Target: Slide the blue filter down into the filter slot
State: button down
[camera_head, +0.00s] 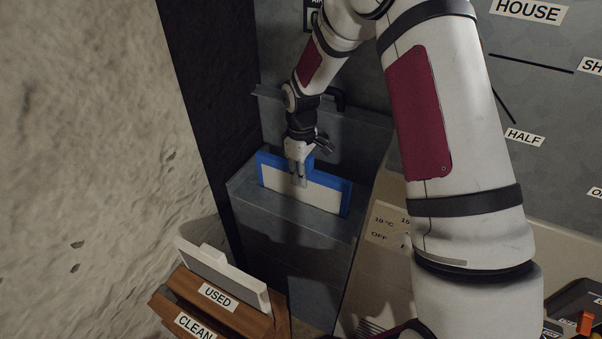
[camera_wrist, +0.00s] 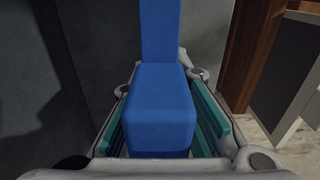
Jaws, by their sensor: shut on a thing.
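The blue filter (camera_head: 333,184) has a blue frame around a pale panel. In the head view it stands upright at the top of a grey metal housing (camera_head: 290,216), with its lower edge at the housing's top face. I cannot tell how deep it sits, and the slot itself is hidden behind the panel. My gripper (camera_head: 299,178) points down at the middle of the filter and is shut on its raised blue tab. In the wrist view the blue tab (camera_wrist: 160,110) lies between the teal finger pads of my gripper (camera_wrist: 165,140).
A wooden rack (camera_head: 240,312) with USED and CLEAN labels stands at the lower left, holding a white filter (camera_head: 222,272). A rough pale wall (camera_head: 90,150) fills the left side. A labelled panel (camera_head: 540,90) is at the right, partly behind my arm.

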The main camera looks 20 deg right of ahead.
aim_at(301, 189)
jog(key=shift+f+b, duration=1.4)
jog(key=shift+f, duration=1.7)
jog(key=shift+r, duration=0.15)
